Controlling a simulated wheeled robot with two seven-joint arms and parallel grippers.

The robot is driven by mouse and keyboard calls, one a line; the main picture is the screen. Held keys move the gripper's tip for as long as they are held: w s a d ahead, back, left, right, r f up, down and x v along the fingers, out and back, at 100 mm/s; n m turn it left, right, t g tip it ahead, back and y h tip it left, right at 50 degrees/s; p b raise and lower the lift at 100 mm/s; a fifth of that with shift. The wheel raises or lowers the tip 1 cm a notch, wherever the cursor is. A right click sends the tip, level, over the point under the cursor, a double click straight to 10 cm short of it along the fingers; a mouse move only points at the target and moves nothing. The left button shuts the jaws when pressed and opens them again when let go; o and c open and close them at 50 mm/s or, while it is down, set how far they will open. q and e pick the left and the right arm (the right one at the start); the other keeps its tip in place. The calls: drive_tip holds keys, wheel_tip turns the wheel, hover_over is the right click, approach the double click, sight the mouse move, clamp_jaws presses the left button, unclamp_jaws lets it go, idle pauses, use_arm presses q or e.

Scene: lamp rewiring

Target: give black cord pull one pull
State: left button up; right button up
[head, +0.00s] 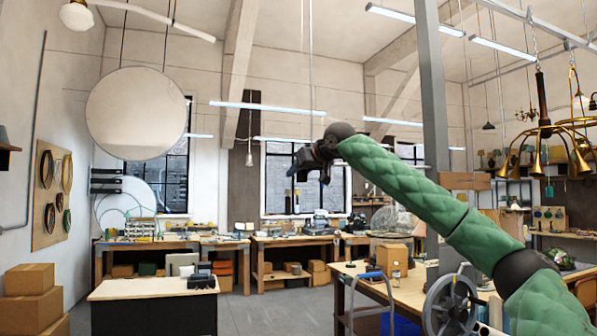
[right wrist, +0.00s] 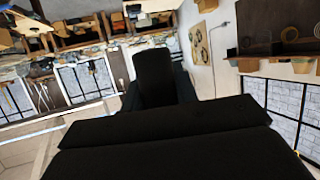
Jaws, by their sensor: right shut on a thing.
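My right gripper (head: 307,172) is at the end of the green arm, raised in the middle of the head view. It is dark and small there, and shut on the black cord pull. A thin pale cord (head: 310,60) runs down from the ceiling to the gripper. The pull itself is hard to tell from the dark fingers. In the right wrist view the black gripper body fills the lower part, with a dark upright finger shape above it. My left gripper is not in view.
A round white disc (head: 137,113) hangs at the left. A brass chandelier (head: 545,130) hangs at the right, past a grey post (head: 433,100). Workbenches (head: 290,240) line the back wall.

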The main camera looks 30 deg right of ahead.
drive_tip(key=shift+f, duration=0.4)
drive_tip(key=shift+r, duration=0.15)
wheel_tip(320, 180, up, 2)
drive_tip(key=shift+r+p, duration=0.2)
drive_tip(key=shift+p, duration=0.7)
drive_tip(key=o, duration=1)
